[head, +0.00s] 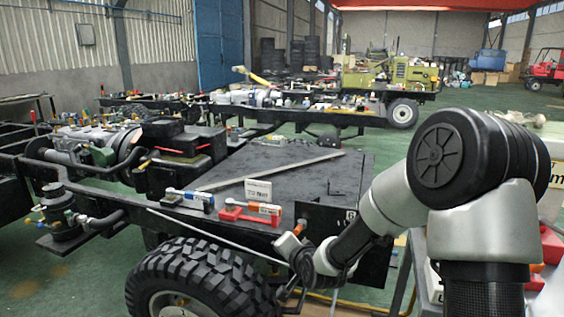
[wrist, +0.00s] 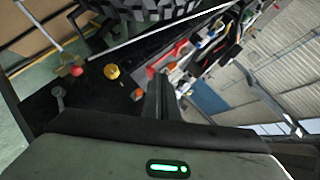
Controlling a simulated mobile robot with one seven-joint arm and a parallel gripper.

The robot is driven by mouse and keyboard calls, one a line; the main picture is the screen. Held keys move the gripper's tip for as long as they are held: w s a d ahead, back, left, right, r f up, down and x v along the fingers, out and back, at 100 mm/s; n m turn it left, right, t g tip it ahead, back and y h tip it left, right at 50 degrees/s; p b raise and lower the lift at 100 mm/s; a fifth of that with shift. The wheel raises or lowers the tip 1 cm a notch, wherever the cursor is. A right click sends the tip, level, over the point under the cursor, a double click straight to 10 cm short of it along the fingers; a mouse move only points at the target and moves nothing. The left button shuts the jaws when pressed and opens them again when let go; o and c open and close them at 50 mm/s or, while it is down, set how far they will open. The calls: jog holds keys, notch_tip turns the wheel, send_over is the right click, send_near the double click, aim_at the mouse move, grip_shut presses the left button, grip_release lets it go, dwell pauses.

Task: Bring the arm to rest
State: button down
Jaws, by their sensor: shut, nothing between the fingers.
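My arm (head: 360,238) reaches from the right side of the head view down and left toward the corner of the near truck chassis (head: 270,165). Its wrist end hangs in front of the chassis corner, above and right of the big tyre. The fingers are hard to make out in the head view. In the wrist view my gripper (wrist: 160,88) shows dark fingers close together, with nothing seen between them. Beyond the fingers, red and white items lie on a dark surface, and the view is tilted.
A black tyre (head: 205,283) stands at the front. On the chassis plate lie a red tool holder (head: 250,213), a blue-handled tool (head: 190,195), a white box (head: 258,190) and a long bar (head: 270,170). A second chassis and a green vehicle (head: 385,77) stand farther back.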

jog(key=s+d+r+n+g+h, duration=0.2)
jog(key=s+d+r+n, duration=0.1)
jog(key=s+d+r, duration=0.4)
jog(key=s+d+r+n+g+h, duration=0.2)
jog(key=s+d+r, duration=0.15)
jog(key=s, duration=0.65)
jog(key=s+d+r+n+g, duration=0.1)
jog(key=s+d+r, duration=0.1)
jog(key=s, duration=0.6)
jog(key=s+d+r+n+g, duration=0.1)
jog(key=s+r, duration=0.2)
jog(key=s, duration=0.6)
jog(key=shift+s+d+n, duration=0.3)
jog(key=shift+d, duration=0.05)
